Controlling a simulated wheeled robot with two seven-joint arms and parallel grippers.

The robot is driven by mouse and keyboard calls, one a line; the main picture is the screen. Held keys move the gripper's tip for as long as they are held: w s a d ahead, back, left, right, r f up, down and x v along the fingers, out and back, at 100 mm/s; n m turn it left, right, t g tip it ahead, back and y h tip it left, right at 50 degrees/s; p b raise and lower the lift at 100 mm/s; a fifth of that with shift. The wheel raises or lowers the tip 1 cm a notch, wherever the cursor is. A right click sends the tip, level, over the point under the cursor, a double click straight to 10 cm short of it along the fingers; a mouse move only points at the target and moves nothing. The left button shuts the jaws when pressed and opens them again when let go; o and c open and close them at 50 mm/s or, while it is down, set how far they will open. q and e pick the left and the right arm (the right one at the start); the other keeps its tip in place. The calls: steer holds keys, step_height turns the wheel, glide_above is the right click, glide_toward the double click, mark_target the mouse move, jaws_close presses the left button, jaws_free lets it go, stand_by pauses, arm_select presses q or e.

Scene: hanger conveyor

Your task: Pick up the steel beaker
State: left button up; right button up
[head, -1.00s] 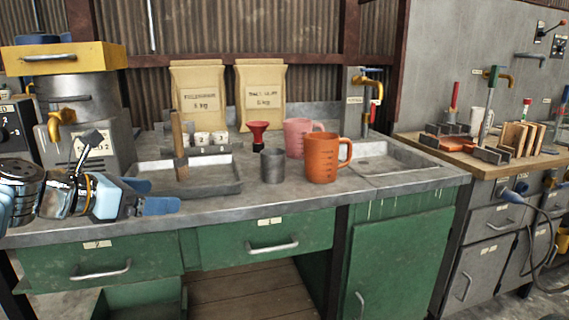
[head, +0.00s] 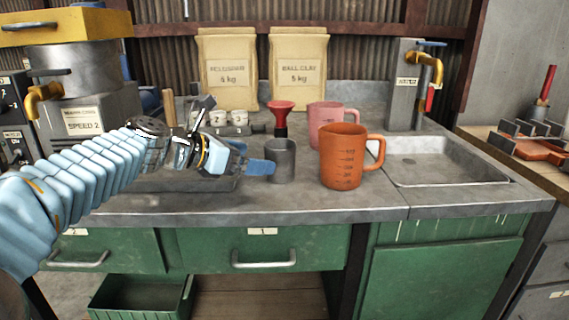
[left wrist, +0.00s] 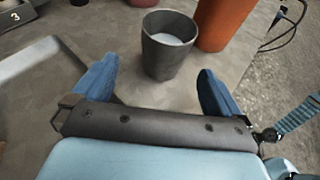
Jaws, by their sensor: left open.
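The steel beaker (head: 281,161) is a small grey open-topped cup standing upright on the metal counter. It also shows in the left wrist view (left wrist: 168,52), just ahead of my fingers. My left gripper (head: 258,167) is close to the beaker's left side in the head view. In the left wrist view my left gripper (left wrist: 158,85) is open, with its two blue fingers apart and the beaker in front of the gap between them. The gripper is empty. My right gripper is in neither view.
An orange measuring jug (head: 343,160) stands just right of the beaker, with a pink jug (head: 322,116) behind it. A red funnel (head: 280,110) is behind the beaker. A shallow tray (head: 150,184) is at left, partly hidden by my arm. A sink (head: 440,168) is at right.

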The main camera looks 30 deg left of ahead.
mark_target(279, 161)
arm_select(q)
steer(key=x, duration=0.2)
steer(key=shift+w+d+f, duration=0.1)
steer(key=shift+w, duration=0.25)
steer(key=x, duration=0.5)
steer(key=shift+w+d+f, duration=0.15)
steer(key=shift+d, duration=0.3)
steer(key=c, duration=1.2)
